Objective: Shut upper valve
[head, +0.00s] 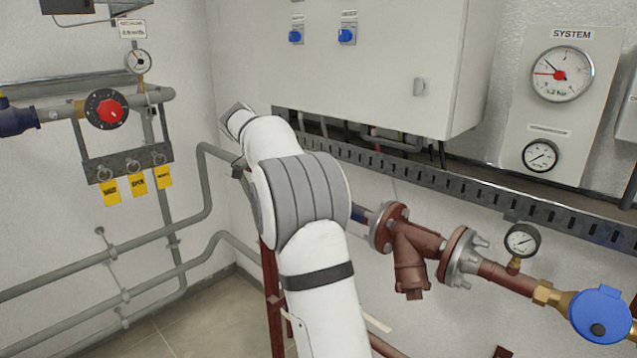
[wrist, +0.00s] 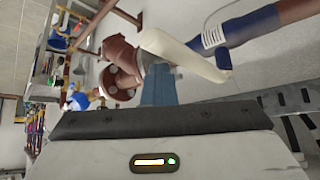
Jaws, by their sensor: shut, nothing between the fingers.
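My gripper (wrist: 158,87) shows in the wrist view as a narrow blue-grey shape, shut and empty. A cream, elongated piece (wrist: 185,55) lies just beyond its tips, beside red-brown flanged piping; it looks like a lever, but I cannot tell whether the gripper touches it. Blue pipe parts (wrist: 267,22) adjoin it at the upper right. In the head view my arm covers the gripper and the piping behind it. I cannot tell for sure which part is the upper valve.
In the head view, a red knob (head: 107,110) sits on the left wall pipe. Red-brown piping (head: 411,254) runs right to a blue round device (head: 600,314). A cabinet (head: 372,65) and a perforated tray (head: 450,182) lie above it. Bare floor (head: 205,322) shows lower left.

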